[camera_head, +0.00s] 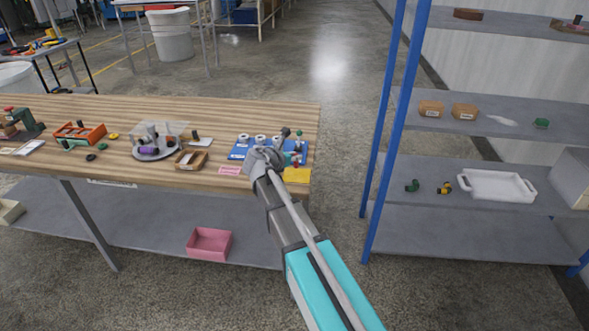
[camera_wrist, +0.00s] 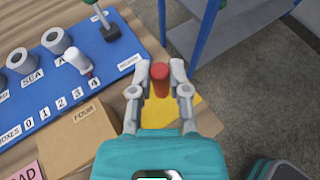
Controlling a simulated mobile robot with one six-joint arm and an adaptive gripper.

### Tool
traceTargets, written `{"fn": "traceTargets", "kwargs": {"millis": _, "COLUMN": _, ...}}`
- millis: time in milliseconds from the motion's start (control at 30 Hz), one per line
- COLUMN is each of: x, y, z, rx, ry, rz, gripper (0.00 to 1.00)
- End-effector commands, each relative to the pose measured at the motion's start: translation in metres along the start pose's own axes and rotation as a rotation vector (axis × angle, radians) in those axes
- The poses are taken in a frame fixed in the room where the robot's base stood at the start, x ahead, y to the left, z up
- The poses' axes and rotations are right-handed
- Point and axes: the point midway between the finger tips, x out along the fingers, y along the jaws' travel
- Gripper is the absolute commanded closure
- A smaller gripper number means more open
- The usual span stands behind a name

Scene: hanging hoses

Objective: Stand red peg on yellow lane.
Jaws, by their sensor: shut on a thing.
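The red peg (camera_wrist: 160,79) is between the two fingertips of my gripper (camera_wrist: 159,90) in the wrist view, and the gripper is shut on it. The peg looks roughly upright, with its top towards the camera. The yellow lane (camera_wrist: 177,112) lies below and behind the peg at the table's corner. It also shows in the head view (camera_head: 298,175), at the right end of the table. I cannot tell whether the peg's foot touches the lane. In the head view my gripper (camera_head: 268,158) is over the blue board's front edge, and the peg is not clearly seen.
A blue board (camera_wrist: 60,72) with grey-white rings and levers stands beside the lane. A cardboard block marked FOUR (camera_wrist: 78,132) and a pink card (camera_head: 230,171) are close by. The wooden table (camera_head: 215,112) ends just right of the lane. A blue-post shelf (camera_head: 395,100) stands across a gap.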

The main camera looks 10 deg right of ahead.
Motion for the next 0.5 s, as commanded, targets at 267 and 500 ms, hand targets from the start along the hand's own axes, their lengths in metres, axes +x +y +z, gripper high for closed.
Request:
{"fn": "traceTargets", "kwargs": {"millis": 267, "x": 0.0006, "y": -0.0002, "z": 0.0002, "rx": 0.000, "ry": 0.000, "rz": 0.000, "gripper": 0.99}}
{"fn": "traceTargets", "kwargs": {"millis": 500, "x": 0.0070, "y": 0.0017, "z": -0.0046, "rx": 0.001, "ry": 0.000, "rz": -0.001, "gripper": 0.99}}
